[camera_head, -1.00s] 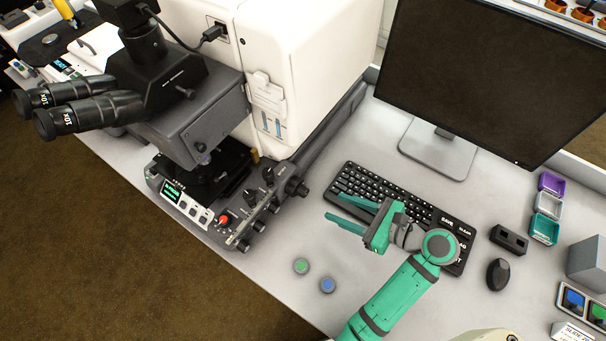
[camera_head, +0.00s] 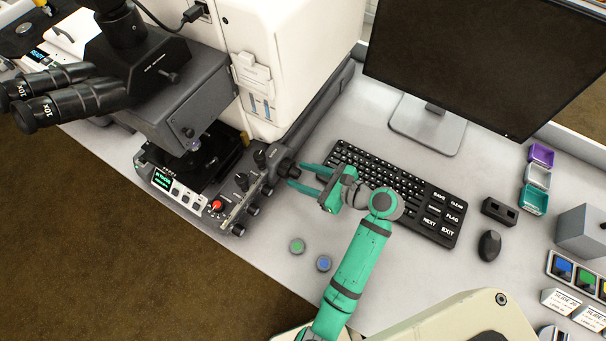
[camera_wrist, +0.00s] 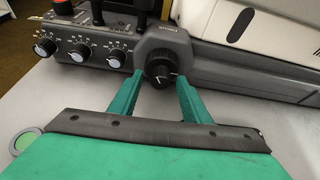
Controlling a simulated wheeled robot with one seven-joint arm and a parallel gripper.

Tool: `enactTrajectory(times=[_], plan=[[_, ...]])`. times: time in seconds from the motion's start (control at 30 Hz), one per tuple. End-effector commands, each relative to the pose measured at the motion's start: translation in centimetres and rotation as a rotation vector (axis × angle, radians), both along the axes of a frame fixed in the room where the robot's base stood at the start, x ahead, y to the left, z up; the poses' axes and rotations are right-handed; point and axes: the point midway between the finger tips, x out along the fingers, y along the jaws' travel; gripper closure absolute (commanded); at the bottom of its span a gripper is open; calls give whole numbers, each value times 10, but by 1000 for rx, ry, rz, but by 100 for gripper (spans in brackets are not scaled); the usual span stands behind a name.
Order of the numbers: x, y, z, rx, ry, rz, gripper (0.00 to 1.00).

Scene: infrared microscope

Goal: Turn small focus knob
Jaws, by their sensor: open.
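The focus knob has a small black front part (camera_wrist: 160,74) set on a wider dark grey housing on the microscope's side, below a small label. In the head view the knob (camera_head: 286,168) sticks out of the right end of the control panel. My gripper (camera_head: 297,174) is open at this knob, level with it. In the wrist view the two green fingers of my gripper (camera_wrist: 160,82) stand left and right of the small knob, with its white mark showing between them. Whether either finger touches it cannot be told.
The microscope control panel (camera_wrist: 75,45) with several smaller knobs lies left of the focus knob. A keyboard (camera_head: 395,190) lies right of and under my arm. Green (camera_head: 297,246) and blue (camera_head: 323,263) round discs lie on the clear table in front.

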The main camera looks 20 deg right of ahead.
Motion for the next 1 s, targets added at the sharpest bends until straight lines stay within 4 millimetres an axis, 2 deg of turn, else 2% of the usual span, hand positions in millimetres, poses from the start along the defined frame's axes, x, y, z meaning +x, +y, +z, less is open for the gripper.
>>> enactTrajectory(times=[0.17,0.2,0.37,0.73,1.0], plan=[[0,0,0,0,0,0,57],[0,0,0,-1,-1,0,59],[0,1,0,0,0,1,97],[1,1,1,-36,-28,2,98],[1,5,0,-168,-131,4,98]])
